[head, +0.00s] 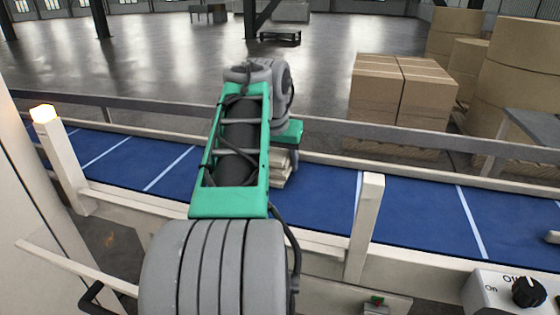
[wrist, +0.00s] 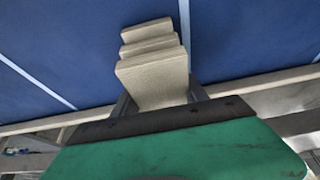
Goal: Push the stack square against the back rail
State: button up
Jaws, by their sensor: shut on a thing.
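The stack (wrist: 152,75) is a few beige, block-like pieces with stepped, uneven edges in the wrist view. In the head view the stack (head: 284,172) shows only in part beside my arm, over the blue belt near its far side. My gripper (wrist: 158,98) is shut on the stack, with a grey finger on either side of it. In the head view my green arm hides most of the gripper. The beige back rail (head: 400,178) runs along the belt's far edge, and it also shows in the wrist view (wrist: 262,80). Whether the stack touches it is hidden.
The blue belt (head: 420,211) with white cross lines is clear to both sides. A near-side post (head: 366,228) and a left post with a lit lamp (head: 44,114) rise at the front. A control box (head: 513,291) stands at lower right. Cartons (head: 402,92) stand beyond the rail.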

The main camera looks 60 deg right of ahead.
aim_at(278, 151)
jog(key=shift+w+d+r, duration=0.1)
jog(key=shift+d, duration=0.6)
dwell(1.5)
jog(key=shift+a, duration=0.2)
jog(key=o, duration=1.5)
jog(key=shift+f, duration=0.2)
jog(key=shift+c, duration=0.2)
jog(key=p+v, duration=0.3)
jog(key=v, duration=0.5)
